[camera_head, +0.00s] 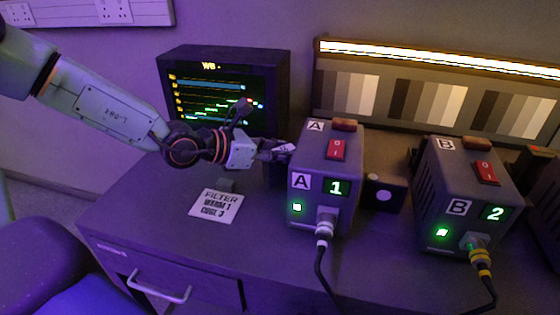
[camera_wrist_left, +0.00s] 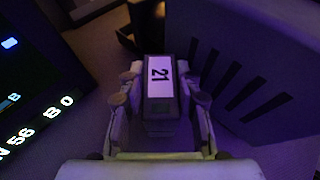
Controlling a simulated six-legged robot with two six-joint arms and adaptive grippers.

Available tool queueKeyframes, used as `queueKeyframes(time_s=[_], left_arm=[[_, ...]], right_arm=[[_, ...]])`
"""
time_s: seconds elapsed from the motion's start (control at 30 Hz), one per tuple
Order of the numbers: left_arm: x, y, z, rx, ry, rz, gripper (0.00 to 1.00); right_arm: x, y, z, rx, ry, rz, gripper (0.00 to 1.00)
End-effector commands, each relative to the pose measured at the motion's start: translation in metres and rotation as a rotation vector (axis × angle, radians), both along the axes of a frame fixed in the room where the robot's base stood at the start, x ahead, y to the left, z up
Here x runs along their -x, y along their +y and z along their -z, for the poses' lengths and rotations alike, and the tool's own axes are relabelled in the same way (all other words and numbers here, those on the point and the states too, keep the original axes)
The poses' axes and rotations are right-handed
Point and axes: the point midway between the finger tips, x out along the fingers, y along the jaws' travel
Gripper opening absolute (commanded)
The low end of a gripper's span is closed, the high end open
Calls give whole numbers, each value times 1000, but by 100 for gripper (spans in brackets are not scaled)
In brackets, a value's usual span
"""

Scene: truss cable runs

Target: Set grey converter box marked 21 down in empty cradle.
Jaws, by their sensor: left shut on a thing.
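The grey converter box marked 21 (camera_wrist_left: 158,102) sits between the two fingers of my left gripper (camera_wrist_left: 160,100) in the left wrist view, its white label facing the camera. The gripper is shut on it. In the head view my left gripper (camera_head: 276,151) is just left of the unit marked A, in front of the monitor's right edge; the box is hard to make out there. A dark bracket-like shape (camera_wrist_left: 147,22) shows beyond the box in the left wrist view; I cannot tell whether it is the empty cradle. My right gripper is out of view.
Unit A (camera_head: 326,180) stands close to the gripper's right, with unit B (camera_head: 466,197) farther right. Cables run from both fronts. The monitor (camera_head: 222,95) stands behind my left arm. A filter card (camera_head: 216,206) lies on the grey desk (camera_head: 180,245), whose front left is clear.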

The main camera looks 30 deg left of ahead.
Motion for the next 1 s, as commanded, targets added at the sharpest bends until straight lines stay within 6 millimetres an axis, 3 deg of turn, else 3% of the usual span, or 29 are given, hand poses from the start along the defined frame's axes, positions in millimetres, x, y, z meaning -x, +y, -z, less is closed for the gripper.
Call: queueKeyframes(time_s=[0.03, 0.1, 0.5, 0.53, 0.6, 1.0], left_arm=[[0, 0, 13, -2, 2, 0, 0], [0, 0, 18, -1, 0, 0, 0], [0, 0, 21, 1, -1, 0, 0], [0, 0, 21, 0, 1, 0, 36], [0, 0, 20, 0, 1, 0, 42], [0, 0, 15, 1, 0, 0, 43]], right_arm=[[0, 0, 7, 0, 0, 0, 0], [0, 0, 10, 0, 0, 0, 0], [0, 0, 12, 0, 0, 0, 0], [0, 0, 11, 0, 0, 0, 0], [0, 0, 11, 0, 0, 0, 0], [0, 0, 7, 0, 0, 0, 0]])
